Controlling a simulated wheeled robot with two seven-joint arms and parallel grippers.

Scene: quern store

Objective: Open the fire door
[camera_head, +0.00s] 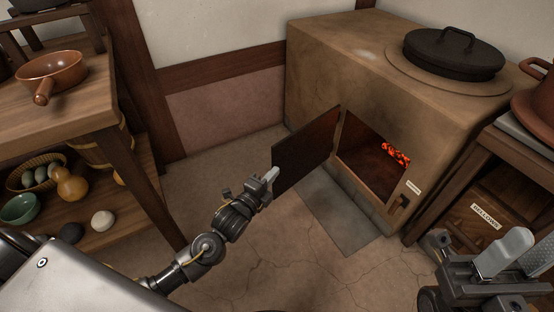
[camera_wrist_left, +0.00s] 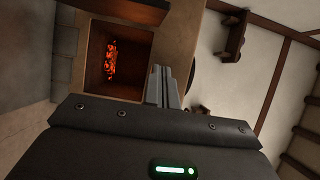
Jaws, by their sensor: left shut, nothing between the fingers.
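The fire door (camera_head: 306,152) is a dark brown panel. It stands swung wide open to the left of the square firebox opening (camera_head: 370,175) in the clay stove, hinged at that opening's left edge. Red embers (camera_head: 396,155) glow inside and also show in the left wrist view (camera_wrist_left: 111,62). My left gripper (camera_head: 271,175) is shut and empty, close to the door's free outer edge. I cannot tell whether it touches the door. Its closed fingers also show in the left wrist view (camera_wrist_left: 168,86). My right gripper (camera_head: 522,250) is at the lower right, its fingers apart and empty.
The clay stove (camera_head: 335,60) carries a black lid (camera_head: 454,54) on top. A wooden bench (camera_head: 120,105) with a brown pan (camera_head: 52,72) stands at left. A labelled wooden cabinet (camera_head: 500,190) stands at right. A grey slab (camera_head: 335,215) lies before the stove; the floor around is clear.

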